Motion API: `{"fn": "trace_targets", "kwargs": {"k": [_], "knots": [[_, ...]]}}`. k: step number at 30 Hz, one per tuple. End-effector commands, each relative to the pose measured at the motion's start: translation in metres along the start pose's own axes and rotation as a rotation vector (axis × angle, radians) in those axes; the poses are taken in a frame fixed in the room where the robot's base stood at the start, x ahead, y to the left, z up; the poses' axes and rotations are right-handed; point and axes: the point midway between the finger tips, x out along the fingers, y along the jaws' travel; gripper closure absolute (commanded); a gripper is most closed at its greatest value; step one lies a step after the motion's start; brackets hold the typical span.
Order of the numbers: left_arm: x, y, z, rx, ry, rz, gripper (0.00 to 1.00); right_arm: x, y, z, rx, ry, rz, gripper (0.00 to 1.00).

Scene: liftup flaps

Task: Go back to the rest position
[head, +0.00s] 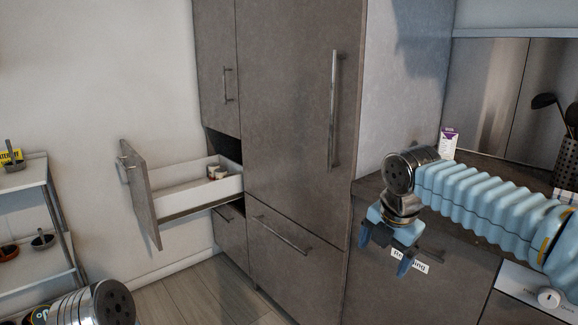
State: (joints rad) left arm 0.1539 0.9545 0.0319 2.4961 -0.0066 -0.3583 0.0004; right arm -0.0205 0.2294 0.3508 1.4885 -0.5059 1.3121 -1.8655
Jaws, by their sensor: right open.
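My right gripper (385,256) hangs at the end of my blue-sleeved right arm, which comes in from the right. A rounded metal part of my own body shows at the bottom left edge. My left gripper's fingers are not seen.
A drawer (152,199) is pulled out of the tall grey cabinet (285,120), with small items (217,172) inside. A shelf rack (48,215) stands at the far left. A carton (448,143) and a utensil holder (568,163) stand on the counter.

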Motion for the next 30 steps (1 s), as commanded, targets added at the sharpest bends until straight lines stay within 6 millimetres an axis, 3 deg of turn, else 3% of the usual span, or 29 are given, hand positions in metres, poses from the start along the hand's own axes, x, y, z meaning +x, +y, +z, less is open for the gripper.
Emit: {"fn": "trace_targets", "kwargs": {"k": [1, 4, 8, 12, 15, 18, 22, 25, 30], "knots": [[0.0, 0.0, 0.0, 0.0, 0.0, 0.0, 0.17, 0.035, 0.004, -0.009, 0.068, 0.042, -0.006, 0.1], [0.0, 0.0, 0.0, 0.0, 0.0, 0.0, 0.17, 0.113, 0.009, -0.035, 0.282, 0.14, -0.008, 0.1], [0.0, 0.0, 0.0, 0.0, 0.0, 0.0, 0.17, 0.216, -0.003, -0.085, 0.661, 0.281, -0.05, 0.1], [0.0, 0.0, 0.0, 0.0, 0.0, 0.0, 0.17, 0.312, -0.046, -0.153, 1.165, 0.398, -0.163, 0.1], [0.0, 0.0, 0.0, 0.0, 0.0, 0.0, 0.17, 0.361, -0.092, -0.201, 1.563, 0.426, -0.275, 0.1], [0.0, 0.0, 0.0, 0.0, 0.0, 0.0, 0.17, 0.39, -0.139, -0.241, 1.924, 0.397, -0.378, 0.1], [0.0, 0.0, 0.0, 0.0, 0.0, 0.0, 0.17, 0.404, -0.186, -0.271, 2.253, 0.323, -0.457, 0.1], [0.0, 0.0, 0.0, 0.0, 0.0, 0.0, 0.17, 0.406, -0.204, -0.281, 2.382, 0.282, -0.478, 0.1], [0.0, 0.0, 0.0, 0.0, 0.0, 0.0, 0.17, 0.407, -0.209, -0.283, 2.427, 0.27, -0.479, 0.1]]}}
